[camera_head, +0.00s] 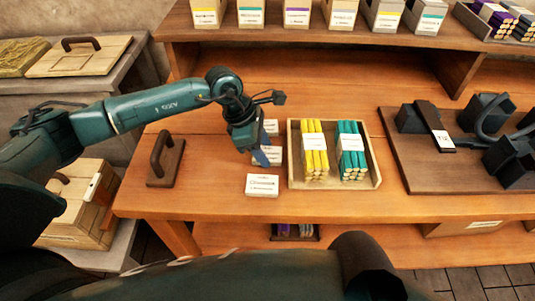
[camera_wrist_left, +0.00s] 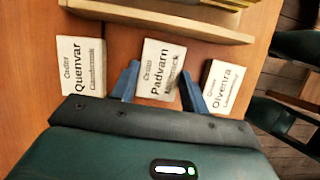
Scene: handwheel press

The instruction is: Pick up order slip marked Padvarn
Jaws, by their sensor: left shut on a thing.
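The order slip marked Padvarn (camera_wrist_left: 162,70) is a small white block with black print, the middle one of three slips in the left wrist view. In the head view it shows partly (camera_head: 273,150), behind my fingers. My left gripper (camera_wrist_left: 158,88) has its blue fingers on both sides of this slip and is shut on it. In the head view the left gripper (camera_head: 262,157) reaches down at the tabletop. The Quenvar slip (camera_wrist_left: 82,66) and the Olvenra slip (camera_wrist_left: 222,86) lie on either side, apart from the fingers. My right gripper is not in view.
A wooden tray (camera_head: 293,183) with yellow and teal stick bundles stands close right of the slips. A dark handled block (camera_head: 166,160) is at left. A board with dark press parts (camera_head: 420,180) is at right. A shelf (camera_head: 330,35) with boxes runs behind.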

